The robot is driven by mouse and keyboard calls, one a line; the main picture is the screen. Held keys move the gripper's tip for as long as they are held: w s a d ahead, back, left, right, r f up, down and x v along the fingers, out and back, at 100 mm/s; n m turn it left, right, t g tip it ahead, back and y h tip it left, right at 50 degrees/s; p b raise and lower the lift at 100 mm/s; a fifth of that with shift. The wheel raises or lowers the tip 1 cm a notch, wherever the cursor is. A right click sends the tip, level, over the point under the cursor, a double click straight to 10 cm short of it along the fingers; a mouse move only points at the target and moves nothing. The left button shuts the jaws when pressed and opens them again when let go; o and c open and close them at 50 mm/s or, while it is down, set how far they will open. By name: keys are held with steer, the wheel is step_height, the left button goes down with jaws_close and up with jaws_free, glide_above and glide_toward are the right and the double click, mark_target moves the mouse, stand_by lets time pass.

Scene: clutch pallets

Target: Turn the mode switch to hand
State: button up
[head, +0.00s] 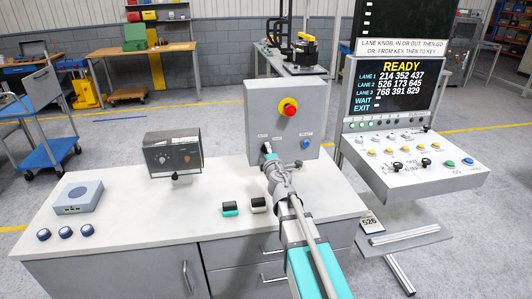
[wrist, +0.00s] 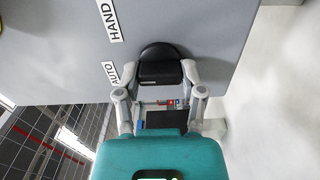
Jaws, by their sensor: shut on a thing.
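The mode switch is a black knob (wrist: 162,72) on the front of a grey control box (head: 259,103). In the wrist view my gripper (wrist: 161,76) is shut on the knob, one finger on each side. The labels HAND (wrist: 114,20) and AUTO (wrist: 109,72) are beside it on the panel. The knob's bar lies across the picture, roughly level with AUTO; I see no clear pointer mark. In the head view my gripper (head: 268,162) reaches the lower left of the box and mostly covers the switch.
The box also carries a red button (head: 288,107) on a yellow collar and a blue button (head: 306,144). The white bench (head: 140,210) holds a dark meter box (head: 172,154), a grey-blue unit (head: 78,198) and small switches. A console (head: 415,165) reading READY stands at right.

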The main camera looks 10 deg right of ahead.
steer(key=m, duration=0.6)
steer(key=shift+d, duration=0.1)
steer(key=m, duration=0.5)
steer(key=shift+m, duration=0.3)
stand_by(0.4)
steer(key=o, duration=1.1)
steer(key=shift+o, duration=0.2)
steer(key=shift+s, duration=0.1)
steer(key=s, duration=0.7)
steer(key=shift+s, duration=0.15)
